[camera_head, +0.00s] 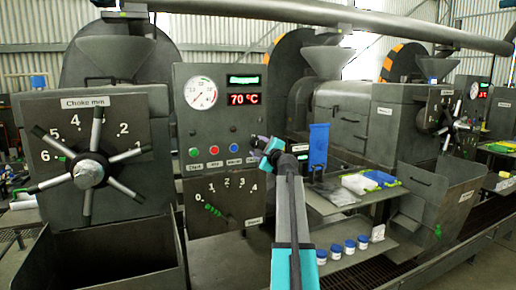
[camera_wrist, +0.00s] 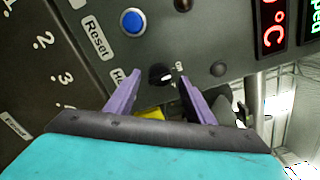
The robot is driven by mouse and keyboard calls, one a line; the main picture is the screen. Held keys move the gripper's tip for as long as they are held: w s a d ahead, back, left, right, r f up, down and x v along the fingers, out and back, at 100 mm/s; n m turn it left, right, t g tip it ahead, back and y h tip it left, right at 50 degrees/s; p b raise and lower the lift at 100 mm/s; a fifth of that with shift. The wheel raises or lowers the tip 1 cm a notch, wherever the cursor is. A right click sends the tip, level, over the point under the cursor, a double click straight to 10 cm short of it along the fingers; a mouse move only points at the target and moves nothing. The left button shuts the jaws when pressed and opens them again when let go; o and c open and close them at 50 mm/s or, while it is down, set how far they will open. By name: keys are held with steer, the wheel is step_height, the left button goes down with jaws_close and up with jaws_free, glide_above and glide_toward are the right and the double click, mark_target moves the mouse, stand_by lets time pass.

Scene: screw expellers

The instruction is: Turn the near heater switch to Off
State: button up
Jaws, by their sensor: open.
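The heater switch is a small round black knob (camera_wrist: 161,76) on the grey control panel (camera_head: 222,112), seen in the wrist view. A small "On" label sits beside it, and a light mark shows on the knob's side toward that label. A label starting with "H" (camera_wrist: 118,77) is partly covered by a finger. My gripper (camera_wrist: 159,82) is open, its two purple fingers on either side of the knob in the picture. I cannot tell whether they touch it. In the head view my gripper (camera_head: 262,143) is at the panel's lower right and hides the knob.
A blue Reset button (camera_wrist: 133,21) is close to the knob; red (camera_head: 213,150) and green (camera_head: 193,152) buttons are further left. The temperature display (camera_head: 245,99) reads 70 °C. A spoked choke wheel (camera_head: 89,173) stands at left.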

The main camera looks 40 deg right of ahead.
steer(key=b+v, duration=0.1)
steer(key=v, duration=1.1)
steer(key=shift+s+b, duration=0.4)
steer(key=shift+a+f, duration=0.1)
steer(key=shift+a, duration=0.05)
